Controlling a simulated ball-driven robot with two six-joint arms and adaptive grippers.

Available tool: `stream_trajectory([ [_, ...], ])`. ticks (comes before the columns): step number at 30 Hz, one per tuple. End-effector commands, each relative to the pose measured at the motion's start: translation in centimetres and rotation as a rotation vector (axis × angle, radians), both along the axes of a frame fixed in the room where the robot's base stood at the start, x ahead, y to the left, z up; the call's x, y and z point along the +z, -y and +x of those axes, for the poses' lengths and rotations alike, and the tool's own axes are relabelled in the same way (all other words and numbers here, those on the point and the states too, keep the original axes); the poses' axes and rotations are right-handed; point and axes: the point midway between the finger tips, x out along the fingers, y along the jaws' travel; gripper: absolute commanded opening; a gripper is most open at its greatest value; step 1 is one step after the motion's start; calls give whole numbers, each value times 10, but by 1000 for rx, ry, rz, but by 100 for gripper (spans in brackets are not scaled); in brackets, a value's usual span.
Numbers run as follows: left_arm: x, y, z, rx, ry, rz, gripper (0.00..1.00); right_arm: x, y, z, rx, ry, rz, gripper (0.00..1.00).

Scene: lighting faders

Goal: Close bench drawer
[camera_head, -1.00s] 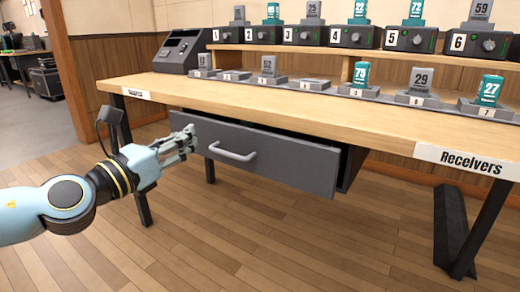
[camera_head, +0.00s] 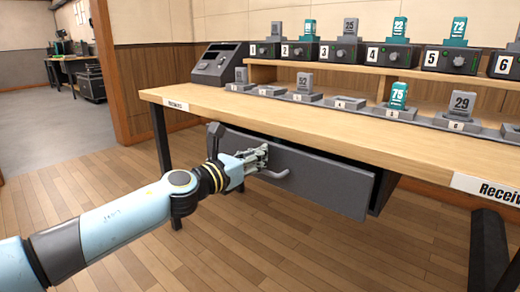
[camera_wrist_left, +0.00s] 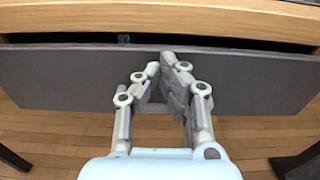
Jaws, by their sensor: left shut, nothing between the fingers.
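The grey bench drawer (camera_head: 325,183) hangs under the wooden bench top and stands partly open, with a dark gap above its front. Its bar handle (camera_head: 276,174) is partly hidden by my gripper. My left gripper (camera_head: 262,156) is shut and empty, at the drawer front near the handle. In the left wrist view the fingertips (camera_wrist_left: 160,66) meet in front of the drawer front (camera_wrist_left: 60,78), close to its upper part; I cannot tell if they touch it. Through the gap something dark with a number shows inside. My right gripper is not in view.
The bench top (camera_head: 220,99) carries a row of docks with numbered receivers (camera_head: 398,95). A shelf behind holds numbered units, and a grey console (camera_head: 218,65) stands at the left end. Dark bench legs (camera_head: 160,137) flank the drawer. The wooden floor in front is clear.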

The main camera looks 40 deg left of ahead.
Motion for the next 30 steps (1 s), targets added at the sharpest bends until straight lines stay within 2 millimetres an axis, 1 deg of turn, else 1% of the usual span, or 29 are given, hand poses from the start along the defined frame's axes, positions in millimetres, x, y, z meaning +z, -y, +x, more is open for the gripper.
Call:
stream_trajectory([
  [1,1,0,4,0,1,0,0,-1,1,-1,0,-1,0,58],
  [4,0,1,8,0,-1,0,0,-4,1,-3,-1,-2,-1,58],
  [14,-1,1,9,0,-1,0,0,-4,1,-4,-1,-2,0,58],
  [17,0,1,18,3,2,-2,0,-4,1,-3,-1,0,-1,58],
  [21,0,2,43,4,2,-2,0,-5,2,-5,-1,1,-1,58],
  [24,0,4,54,1,0,-1,0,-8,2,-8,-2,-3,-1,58],
  [30,0,4,57,1,0,0,0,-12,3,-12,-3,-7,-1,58],
])
